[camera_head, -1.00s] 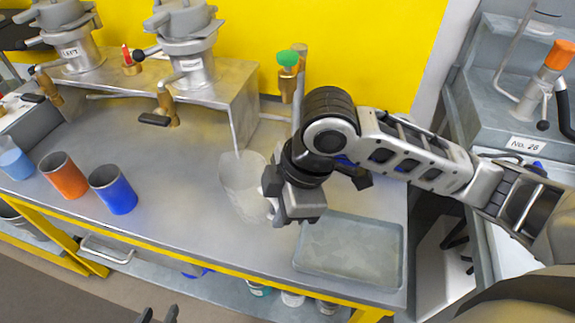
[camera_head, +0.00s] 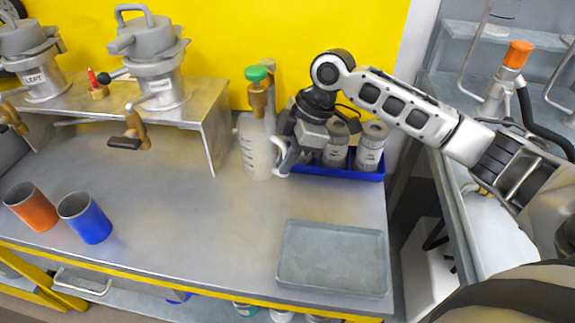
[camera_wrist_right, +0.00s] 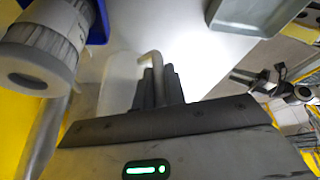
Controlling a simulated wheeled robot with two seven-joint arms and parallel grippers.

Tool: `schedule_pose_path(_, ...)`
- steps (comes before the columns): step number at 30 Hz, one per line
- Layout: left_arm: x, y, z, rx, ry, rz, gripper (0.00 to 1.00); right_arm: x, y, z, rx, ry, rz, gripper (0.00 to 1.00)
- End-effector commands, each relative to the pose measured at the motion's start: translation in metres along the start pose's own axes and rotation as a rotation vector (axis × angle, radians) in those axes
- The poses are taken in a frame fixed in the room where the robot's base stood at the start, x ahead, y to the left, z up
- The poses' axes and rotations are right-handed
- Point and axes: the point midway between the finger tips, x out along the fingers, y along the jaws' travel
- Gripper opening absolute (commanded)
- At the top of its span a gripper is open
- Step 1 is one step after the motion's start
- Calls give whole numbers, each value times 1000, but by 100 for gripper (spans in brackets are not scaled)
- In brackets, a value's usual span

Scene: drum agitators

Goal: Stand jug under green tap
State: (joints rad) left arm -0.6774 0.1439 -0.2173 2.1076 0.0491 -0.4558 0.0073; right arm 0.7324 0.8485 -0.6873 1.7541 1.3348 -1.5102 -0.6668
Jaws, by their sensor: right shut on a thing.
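The jug (camera_head: 252,150) is translucent white with marks on its side, and it looks upright. It is at the back of the bench, directly below the brass tap with the green knob (camera_head: 257,74) in the head view. My right gripper (camera_head: 284,158) is at the jug's right side, shut on its handle. In the right wrist view the jug (camera_wrist_right: 118,82) and its handle show at the dark fingers (camera_wrist_right: 160,88). I cannot tell whether the jug's base touches the bench. My left gripper is out of view.
A blue bin (camera_head: 345,171) with grey canisters stands just right of my right gripper. A metal stand (camera_head: 217,125) with pump units is left of the jug. An orange cup (camera_head: 32,207), a blue cup (camera_head: 86,218) and a grey tray (camera_head: 332,258) are nearer. The middle bench is clear.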

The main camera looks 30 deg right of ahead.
Motion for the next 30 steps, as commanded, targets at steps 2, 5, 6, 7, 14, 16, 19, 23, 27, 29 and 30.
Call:
schedule_pose_path(2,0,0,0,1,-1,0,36,-1,7,2,1,1,0,0)
schedule_pose_path(5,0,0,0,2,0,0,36,2,8,4,-2,0,-2,0)
schedule_pose_path(6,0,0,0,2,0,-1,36,5,8,6,-1,0,-2,0)
schedule_pose_path(7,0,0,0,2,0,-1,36,8,8,7,-1,0,-3,0)
schedule_pose_path(14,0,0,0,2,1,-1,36,32,8,17,-2,0,0,0)
schedule_pose_path(16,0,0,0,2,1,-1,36,32,8,17,-2,0,0,0)
schedule_pose_path(19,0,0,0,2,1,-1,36,32,8,17,-1,-2,-2,15)
schedule_pose_path(23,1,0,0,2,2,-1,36,32,8,17,-1,-2,-1,34)
schedule_pose_path(27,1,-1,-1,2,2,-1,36,32,8,17,-1,-2,-1,34)
schedule_pose_path(29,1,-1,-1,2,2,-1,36,32,8,17,-1,-2,-1,34)
schedule_pose_path(30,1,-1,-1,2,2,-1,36,30,8,17,-1,-1,0,34)
